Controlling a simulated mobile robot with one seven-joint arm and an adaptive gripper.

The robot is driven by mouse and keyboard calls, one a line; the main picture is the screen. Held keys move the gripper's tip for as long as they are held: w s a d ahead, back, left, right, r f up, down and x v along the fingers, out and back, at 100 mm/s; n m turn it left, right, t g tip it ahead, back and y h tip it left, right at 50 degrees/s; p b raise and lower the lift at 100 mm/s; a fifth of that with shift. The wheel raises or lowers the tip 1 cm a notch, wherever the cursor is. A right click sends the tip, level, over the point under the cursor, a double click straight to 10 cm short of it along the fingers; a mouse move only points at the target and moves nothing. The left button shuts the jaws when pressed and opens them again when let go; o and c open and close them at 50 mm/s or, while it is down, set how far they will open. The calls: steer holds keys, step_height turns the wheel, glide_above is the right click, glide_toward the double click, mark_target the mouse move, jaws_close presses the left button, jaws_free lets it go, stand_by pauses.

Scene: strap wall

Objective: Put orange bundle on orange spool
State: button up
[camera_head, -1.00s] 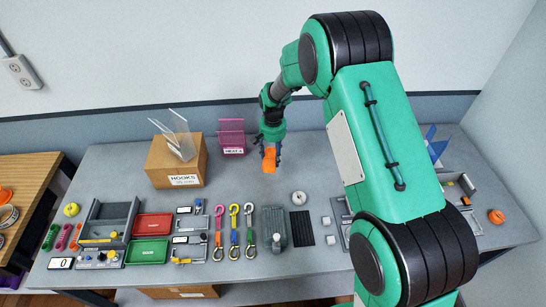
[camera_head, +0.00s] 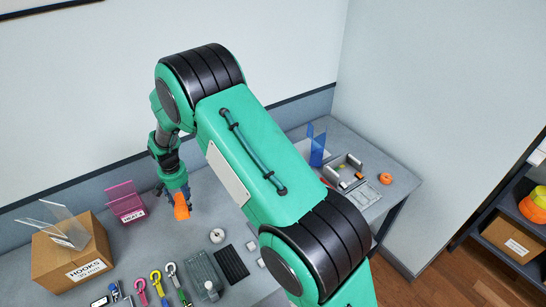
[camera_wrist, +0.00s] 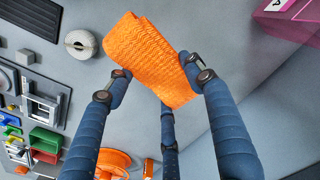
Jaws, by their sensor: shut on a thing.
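My gripper (camera_head: 176,192) hangs above the table in the head view, shut on the orange bundle (camera_head: 181,206). In the wrist view the bundle (camera_wrist: 150,55) is a knitted orange piece between my blue fingers, clear of the grey tabletop. An orange round thing, apparently the orange spool (camera_head: 385,178), lies on the far right end of the table in the head view, well apart from my gripper. An orange round piece at the bottom of the wrist view (camera_wrist: 113,162), partly cut off, appears to be the same spool.
A white spool (camera_head: 217,236) and a black ribbed mat (camera_head: 232,263) lie in front of my gripper. A pink stand (camera_head: 126,202) and the hooks box (camera_head: 70,260) stand to its left. A blue upright panel (camera_head: 316,145) and a grey organizer (camera_head: 345,170) stand on the right.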

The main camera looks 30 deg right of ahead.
steer(key=s+d+r+m+p, duration=0.1)
steer(key=s+d+m+p, duration=0.2)
steer(key=d, duration=1.1)
steer(key=s+d+r+m+p, duration=0.1)
steer(key=s+d+m, duration=0.3)
steer(key=d, duration=1.1)
steer(key=s+d+r+m+p, duration=0.2)
steer(key=d+m, duration=0.5)
steer(key=d, duration=0.7)
steer(key=s+p, duration=0.1)
steer(key=p, duration=0.1)
steer(key=shift+s+d+m+p, duration=0.15)
steer(key=shift+s+m+p, duration=0.15)
steer(key=shift+s+p, duration=0.1)
steer(key=shift+w, duration=0.1)
steer(key=w+d, duration=0.2)
steer(key=w, duration=0.2)
steer(key=w+d+f+p, duration=0.1)
steer(key=w+d, duration=0.1)
steer(key=w, duration=0.3)
steer(key=w+d+p, duration=0.1)
steer(key=w+d, duration=0.2)
steer(key=w, duration=0.2)
steer(key=shift+w+f, duration=0.1)
steer(key=shift+f, duration=0.25)
steer(key=shift+f+p, duration=0.7)
steer(key=shift+f, duration=1.05)
